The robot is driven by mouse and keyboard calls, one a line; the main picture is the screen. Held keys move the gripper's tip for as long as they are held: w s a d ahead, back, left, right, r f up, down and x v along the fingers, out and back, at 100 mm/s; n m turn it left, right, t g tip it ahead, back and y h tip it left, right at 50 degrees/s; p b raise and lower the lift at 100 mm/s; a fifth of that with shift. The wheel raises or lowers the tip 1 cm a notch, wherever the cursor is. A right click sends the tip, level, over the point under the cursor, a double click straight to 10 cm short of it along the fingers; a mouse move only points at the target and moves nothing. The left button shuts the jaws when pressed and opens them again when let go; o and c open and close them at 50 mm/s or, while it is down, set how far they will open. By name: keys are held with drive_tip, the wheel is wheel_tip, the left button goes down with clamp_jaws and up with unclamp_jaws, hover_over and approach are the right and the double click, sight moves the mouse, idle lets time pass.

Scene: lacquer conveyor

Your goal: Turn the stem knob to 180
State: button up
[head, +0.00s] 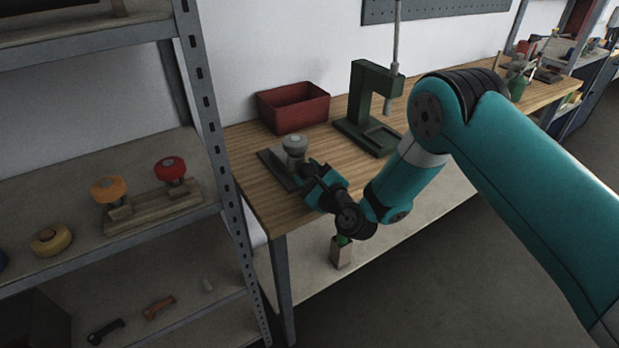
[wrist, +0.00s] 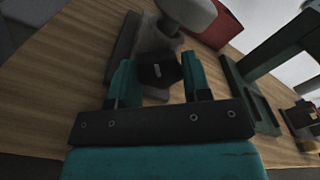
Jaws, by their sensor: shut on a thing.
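A valve-like fixture stands on the near left end of the wooden bench, with a grey rounded cap (head: 295,145) on top; the cap also shows in the wrist view (wrist: 190,12). Below the cap in the wrist view is a dark, angular stem knob (wrist: 160,72) with a small pale mark on its face. My gripper (head: 310,174) reaches the fixture from the front. In the wrist view, its teal fingers (wrist: 158,80) are on both sides of the stem knob, shut on it. The head view hides the knob behind my gripper. I cannot read the knob's angle.
A red bin (head: 293,108) stands behind the fixture. A green press frame (head: 366,110) stands to its right. A metal shelf (head: 215,150) with colored knobs rises close on the left. The wooden bench (head: 255,200) has a bare strip at its left edge.

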drive_tip(key=n+b, duration=0.2)
drive_tip(key=n, duration=0.2)
drive_tip(key=shift+n, duration=0.3)
drive_tip(key=n+b, duration=0.2)
drive_tip(key=n, duration=0.1)
drive_tip(key=shift+n, duration=0.4)
drive_tip(key=n+b, duration=0.2)
drive_tip(key=n, duration=0.1)
drive_tip(key=shift+b, duration=0.4)
drive_tip(key=n+b, duration=0.3)
drive_tip(key=n, duration=0.1)
drive_tip(key=shift+f, duration=0.15)
drive_tip(key=n+b, duration=0.3)
drive_tip(key=shift+n+b, duration=0.3)
drive_tip(key=shift+n, duration=0.1)
drive_tip(key=n+b, duration=0.3)
drive_tip(key=b, duration=0.1)
drive_tip(key=shift+n, duration=0.3)
drive_tip(key=n+b, duration=0.3)
drive_tip(key=shift+b, duration=0.35)
drive_tip(key=shift+n+b, duration=0.85)
drive_tip(key=shift+n, duration=0.05)
drive_tip(key=shift+r, duration=0.2)
